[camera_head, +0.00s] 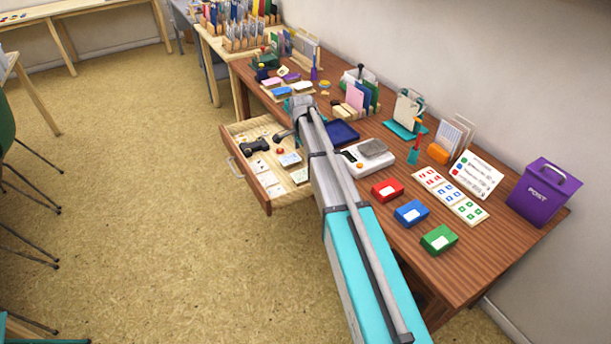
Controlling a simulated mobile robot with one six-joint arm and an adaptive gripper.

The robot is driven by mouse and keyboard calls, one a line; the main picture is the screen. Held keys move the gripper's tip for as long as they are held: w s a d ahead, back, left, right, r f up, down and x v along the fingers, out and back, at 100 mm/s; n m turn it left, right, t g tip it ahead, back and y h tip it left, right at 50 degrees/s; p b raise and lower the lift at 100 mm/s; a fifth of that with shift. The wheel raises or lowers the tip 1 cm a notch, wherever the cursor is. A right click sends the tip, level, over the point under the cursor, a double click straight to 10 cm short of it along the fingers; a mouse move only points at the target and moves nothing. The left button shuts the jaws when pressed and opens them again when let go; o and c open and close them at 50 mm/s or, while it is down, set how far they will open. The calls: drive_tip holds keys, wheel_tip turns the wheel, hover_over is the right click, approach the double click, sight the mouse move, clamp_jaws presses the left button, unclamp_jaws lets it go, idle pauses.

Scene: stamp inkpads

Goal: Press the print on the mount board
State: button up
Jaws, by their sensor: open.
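My gripper (255,147) is the dark shape at the end of my arm, open over the pulled-out drawer (262,188). It is small in view and nothing shows between its fingers. Several pale cards and small items lie in the drawer below and around it. A white printed sheet (450,195) with red, blue and green marks lies on the desk at the right. I cannot tell for certain which piece is the print or which is the mount board. My arm hides part of the desk and the drawer's right side.
Red (387,190), blue (411,213) and green (439,240) boxes stand in a row near the desk's front edge. A white scale-like device (366,155), blue tray (342,132) and purple POST box (543,192) are on the desk.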

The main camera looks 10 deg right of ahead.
sight(303, 174)
drive_tip(key=shift+f+b, duration=4.55)
drive_tip(key=shift+f, duration=0.15)
drive_tip(key=c, duration=0.6)
wheel_tip(303, 174, up, 7)
drive_tip(key=p, duration=0.7)
